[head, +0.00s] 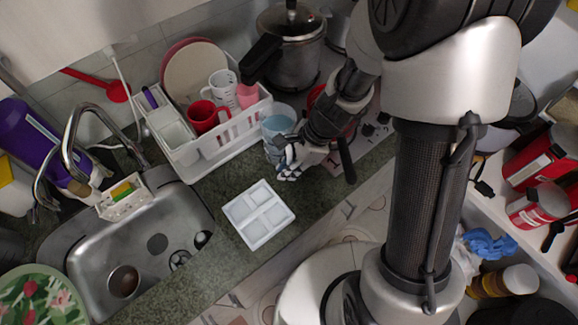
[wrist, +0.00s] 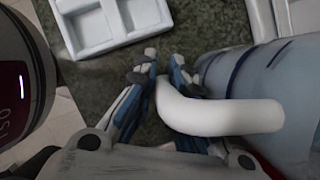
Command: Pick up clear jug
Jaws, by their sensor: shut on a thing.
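The clear jug (head: 279,122), bluish and see-through, stands on the counter beside the dish rack in the head view. In the wrist view the jug (wrist: 270,75) fills the right side, with its white handle (wrist: 230,116) curving to the left. My gripper (head: 285,162) is at the jug's near side. In the wrist view my gripper (wrist: 164,62) has its fingers on either side of the handle's outer part and is shut on it. The jug's base is partly hidden by the gripper in the head view.
A white four-part tray (head: 231,209) lies on the counter just left of my gripper. The white dish rack (head: 226,142) holds a red mug and plates. A pressure cooker (head: 296,60) stands behind. The sink (head: 95,262) is at left.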

